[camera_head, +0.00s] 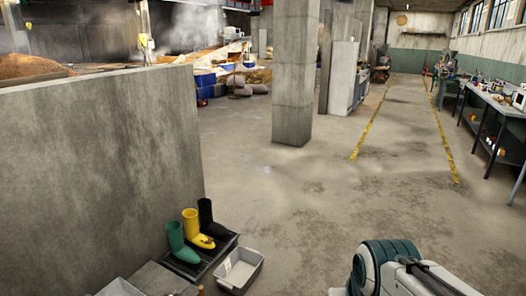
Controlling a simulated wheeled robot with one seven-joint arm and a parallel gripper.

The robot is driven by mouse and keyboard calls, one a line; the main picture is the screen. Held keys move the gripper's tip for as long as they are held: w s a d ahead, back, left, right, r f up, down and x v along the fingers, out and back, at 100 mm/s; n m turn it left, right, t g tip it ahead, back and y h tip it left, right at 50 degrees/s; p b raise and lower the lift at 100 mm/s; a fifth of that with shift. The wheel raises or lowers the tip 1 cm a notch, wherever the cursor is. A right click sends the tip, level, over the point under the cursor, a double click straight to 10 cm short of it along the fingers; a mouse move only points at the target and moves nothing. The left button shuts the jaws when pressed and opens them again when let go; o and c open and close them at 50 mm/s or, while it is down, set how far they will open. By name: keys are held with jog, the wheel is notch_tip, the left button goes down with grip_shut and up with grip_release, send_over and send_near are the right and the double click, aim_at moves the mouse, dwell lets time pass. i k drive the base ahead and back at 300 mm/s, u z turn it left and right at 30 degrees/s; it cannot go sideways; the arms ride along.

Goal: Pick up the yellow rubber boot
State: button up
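The yellow rubber boot (195,228) stands upright on a dark slatted rack (206,265) at the lower left, by the concrete wall. It is between a green boot (177,240) on its left and a black boot (209,217) on its right. Its toe points toward the lower right. My arm shows at the bottom right, well apart from the boots. My gripper is not in view.
A light grey tray (239,270) sits on the floor just right of the rack. A low concrete wall (100,170) rises behind the boots. A pillar (293,80) stands mid-room, and a workbench (500,105) runs along the right. The central floor is clear.

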aim_at(202, 242)
jog(key=z, duration=0.35)
jog(key=i, duration=2.9)
jog(key=u, duration=1.7)
jog(key=i, duration=0.85)
jog(key=u, duration=0.7)
